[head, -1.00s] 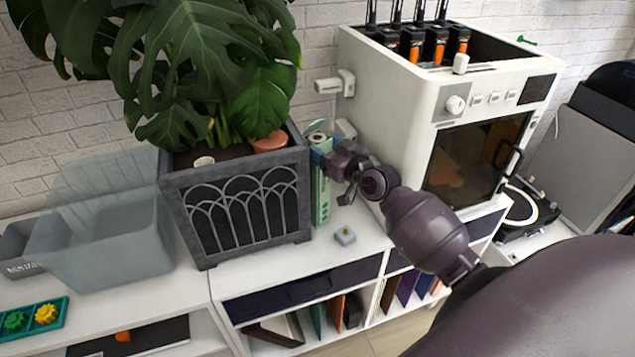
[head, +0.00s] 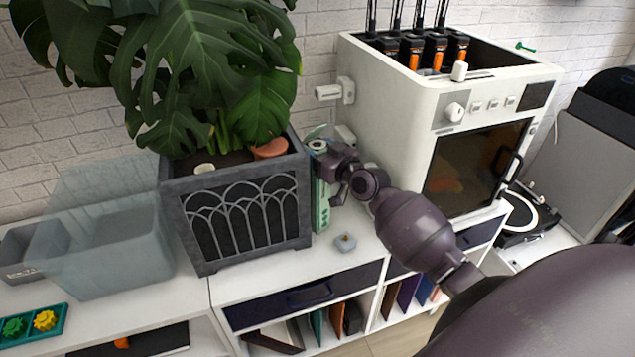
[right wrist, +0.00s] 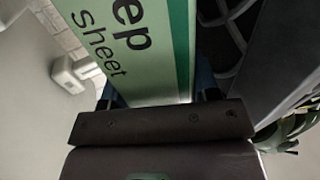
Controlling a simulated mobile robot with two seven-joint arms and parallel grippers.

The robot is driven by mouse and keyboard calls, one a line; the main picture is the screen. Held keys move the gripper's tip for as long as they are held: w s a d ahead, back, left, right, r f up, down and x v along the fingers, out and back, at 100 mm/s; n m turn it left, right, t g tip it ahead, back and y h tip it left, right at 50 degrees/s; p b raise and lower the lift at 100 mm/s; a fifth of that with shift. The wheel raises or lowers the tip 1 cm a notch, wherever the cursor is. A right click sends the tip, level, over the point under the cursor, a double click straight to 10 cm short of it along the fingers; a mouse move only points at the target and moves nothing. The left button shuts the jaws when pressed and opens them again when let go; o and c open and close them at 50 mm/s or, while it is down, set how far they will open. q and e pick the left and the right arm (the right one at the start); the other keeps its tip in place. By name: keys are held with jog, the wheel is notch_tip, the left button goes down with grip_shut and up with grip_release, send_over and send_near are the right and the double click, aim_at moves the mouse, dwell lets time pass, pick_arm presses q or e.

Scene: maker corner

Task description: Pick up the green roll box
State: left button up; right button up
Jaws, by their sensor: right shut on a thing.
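The green roll box (head: 322,205) stands upright on the white cabinet top, in the narrow space between the grey planter and the white machine. In the right wrist view the box (right wrist: 150,50) fills the middle, pale green with a darker green band and the printed word "sheet". My right gripper (head: 325,165) is shut on the box near its upper part. In the head view the gripper hides part of the box. In the wrist view one finger shows on each side of it. My left gripper is not in view.
The grey planter (head: 243,262) with a large leafy plant is close on the left. The white machine (head: 395,120) stands on the right. A translucent bin (head: 110,250) is farther left.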

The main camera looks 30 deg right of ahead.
aim_at(312, 137)
jog(key=shift+r, duration=0.55)
jog(key=shift+s+a+r, duration=0.1)
jog(key=shift+s+r, duration=0.1)
jog(key=shift+r, duration=0.4)
jog(key=shift+s+r, duration=0.2)
jog(key=shift+r, duration=0.4)
jog(key=s+a, duration=0.4)
jog(key=s, duration=1.2)
jog(key=shift+s, duration=0.35)
